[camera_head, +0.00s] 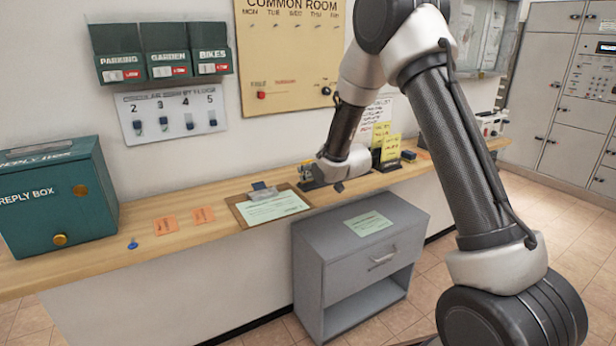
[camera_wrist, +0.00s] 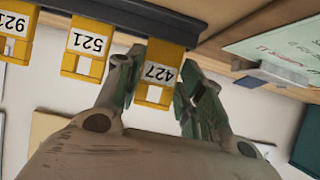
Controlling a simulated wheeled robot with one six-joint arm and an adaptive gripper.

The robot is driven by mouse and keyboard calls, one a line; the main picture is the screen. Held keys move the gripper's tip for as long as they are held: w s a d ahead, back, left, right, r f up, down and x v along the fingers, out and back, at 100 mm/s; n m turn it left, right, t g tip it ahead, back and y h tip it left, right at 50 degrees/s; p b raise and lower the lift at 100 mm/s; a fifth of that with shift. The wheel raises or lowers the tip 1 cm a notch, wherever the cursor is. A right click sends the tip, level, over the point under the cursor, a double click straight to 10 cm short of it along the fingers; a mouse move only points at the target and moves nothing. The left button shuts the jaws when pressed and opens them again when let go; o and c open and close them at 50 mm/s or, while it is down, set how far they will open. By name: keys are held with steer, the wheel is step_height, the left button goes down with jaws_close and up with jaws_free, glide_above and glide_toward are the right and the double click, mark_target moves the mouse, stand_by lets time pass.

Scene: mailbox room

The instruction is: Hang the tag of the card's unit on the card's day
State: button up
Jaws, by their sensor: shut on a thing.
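My gripper (camera_wrist: 160,82) is shut on the yellow tag marked 427 (camera_wrist: 157,95), with a green-grey finger on each side of it. The tag's far end reaches the edge of a dark rack (camera_wrist: 135,15). I cannot tell whether it is still hooked there. Yellow tags marked 521 (camera_wrist: 85,55) and 921 (camera_wrist: 15,38) hang on the same rack. In the head view, the tan Common Room board (camera_head: 290,60) on the wall shows day names along its top. A clipboard with a pale green sheet (camera_head: 265,207) lies on the counter; its writing is too small to read.
The wooden counter (camera_head: 140,243) runs along the wall. A teal reply box (camera_head: 60,200) stands at its left, near orange slips (camera_head: 170,224). A grey drawer cabinet (camera_head: 335,262) stands in front. A key panel (camera_head: 170,112) and green boxes (camera_head: 165,50) are on the wall.

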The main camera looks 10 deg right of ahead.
steer(key=shift+r, duration=0.85)
steer(key=shift+s+d, duration=0.1)
steer(key=shift+s, duration=0.15)
steer(key=s+d, duration=0.3)
steer(key=s, duration=0.6)
stand_by(0.9)
stand_by(1.1)
